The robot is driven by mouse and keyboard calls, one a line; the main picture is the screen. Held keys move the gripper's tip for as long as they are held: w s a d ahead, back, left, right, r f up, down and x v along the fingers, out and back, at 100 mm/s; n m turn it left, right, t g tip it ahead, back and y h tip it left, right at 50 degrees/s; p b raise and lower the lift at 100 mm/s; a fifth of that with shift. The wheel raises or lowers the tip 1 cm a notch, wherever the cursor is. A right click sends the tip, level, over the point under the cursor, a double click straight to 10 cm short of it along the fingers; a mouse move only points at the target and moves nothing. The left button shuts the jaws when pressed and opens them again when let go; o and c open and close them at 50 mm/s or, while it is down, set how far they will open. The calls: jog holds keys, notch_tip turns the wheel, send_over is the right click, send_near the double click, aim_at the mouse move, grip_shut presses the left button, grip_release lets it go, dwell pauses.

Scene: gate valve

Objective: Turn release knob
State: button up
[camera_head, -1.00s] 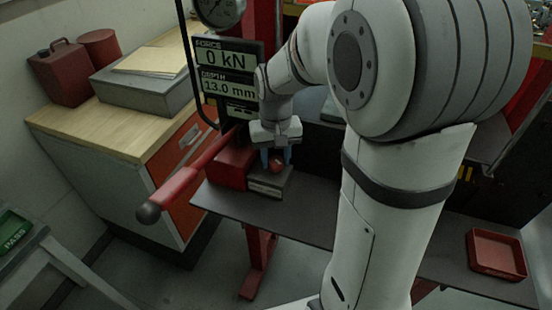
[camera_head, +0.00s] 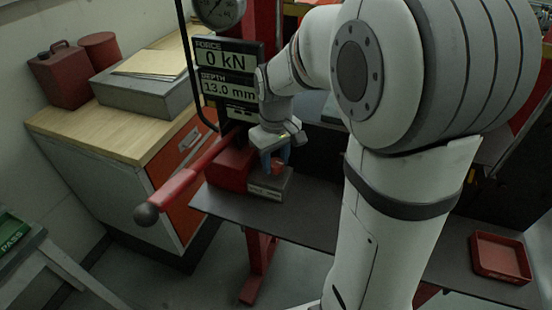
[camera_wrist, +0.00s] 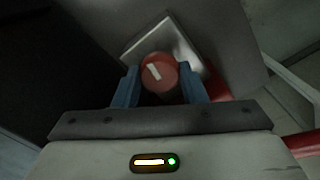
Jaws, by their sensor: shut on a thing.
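The release knob (camera_wrist: 158,74) is round and red with a pale bar mark, which stands tilted in the wrist view. It sits on a grey block (camera_head: 270,187) beside the red pump body (camera_head: 231,168). My gripper (camera_wrist: 160,90) has its two blue fingers on either side of the knob, shut on it. In the head view my gripper (camera_head: 275,160) points down over the block, and its fingers partly hide the knob (camera_head: 277,166).
A red lever (camera_head: 185,180) with a dark ball end sticks out to the front left. Displays (camera_head: 226,70) read 0 kN and 13.0 mm. A red tray (camera_head: 499,256) lies at the right of the dark bench. A wooden-topped cabinet (camera_head: 100,135) stands at left.

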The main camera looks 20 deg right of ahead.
aim_at(275, 162)
jog(key=o, duration=1)
jog(key=shift+r, duration=0.1)
notch_tip(275, 162, up, 8)
jog(key=shift+f+b, duration=0.15)
jog(key=shift+b, duration=0.2)
